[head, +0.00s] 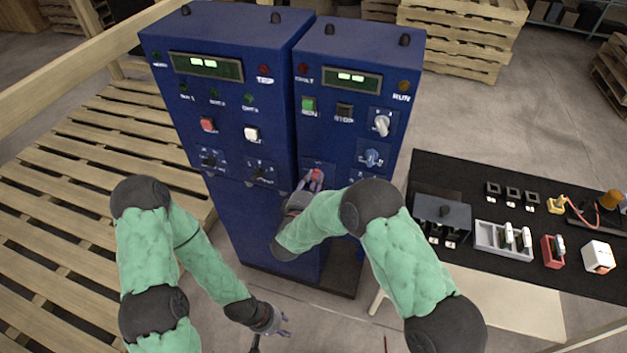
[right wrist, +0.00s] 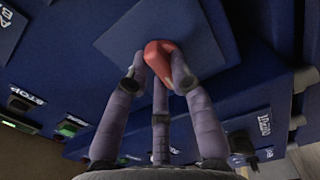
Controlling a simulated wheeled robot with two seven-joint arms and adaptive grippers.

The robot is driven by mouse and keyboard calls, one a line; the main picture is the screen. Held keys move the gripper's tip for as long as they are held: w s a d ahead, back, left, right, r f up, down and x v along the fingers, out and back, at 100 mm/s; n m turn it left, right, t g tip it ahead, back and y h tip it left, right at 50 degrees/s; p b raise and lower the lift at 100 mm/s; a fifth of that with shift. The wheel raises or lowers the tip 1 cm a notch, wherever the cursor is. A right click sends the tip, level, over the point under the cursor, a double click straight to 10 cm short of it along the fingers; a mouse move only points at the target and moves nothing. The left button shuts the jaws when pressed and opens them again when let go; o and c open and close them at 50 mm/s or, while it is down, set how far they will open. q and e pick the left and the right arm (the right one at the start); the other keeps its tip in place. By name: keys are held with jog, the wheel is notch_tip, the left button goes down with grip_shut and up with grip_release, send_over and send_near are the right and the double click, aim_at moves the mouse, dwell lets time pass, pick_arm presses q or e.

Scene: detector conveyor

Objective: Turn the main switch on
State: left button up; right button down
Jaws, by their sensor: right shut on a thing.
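The red switch knob (head: 316,174) sits on a blue square plate low on the left side of the right cabinet's front. In the right wrist view the red knob (right wrist: 160,58) lies between the purple fingers of my right gripper (right wrist: 158,75), which is shut on it. The right gripper (head: 312,184) reaches the panel from below in the head view. The fingers partly cover the knob and its plate, so its exact setting is hard to read. My left gripper (head: 282,326) hangs low in front of the cabinets, away from them; its finger opening is too small to judge.
The left cabinet (head: 225,110) and right cabinet (head: 345,100) stand side by side, with lit displays, buttons and other knobs, including a grey knob (head: 382,124) and a blue knob (head: 373,158). A black-topped table (head: 460,175) with parts stands right. Wooden slats (head: 70,190) lie left.

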jog(key=m+b, duration=0.1)
jog(key=m, duration=0.3)
jog(key=shift+d+f+m, duration=0.1)
jog(key=shift+d+m, duration=0.05)
jog(key=shift+m, duration=0.25)
jog(key=shift+d+f+m+b, duration=0.1)
jog(key=shift+m+b, duration=1.4)
jog(key=shift+m, duration=1.65)
jog(key=shift+d+f+m+b, duration=0.1)
jog(key=shift+m+b, duration=1.35)
jog(key=shift+m, duration=1.7)
jog(key=c, duration=1.1)
grip_release()
jog(key=shift+o, duration=0.2)
jog(key=shift+s+a, duration=0.1)
jog(key=shift+a, duration=0.05)
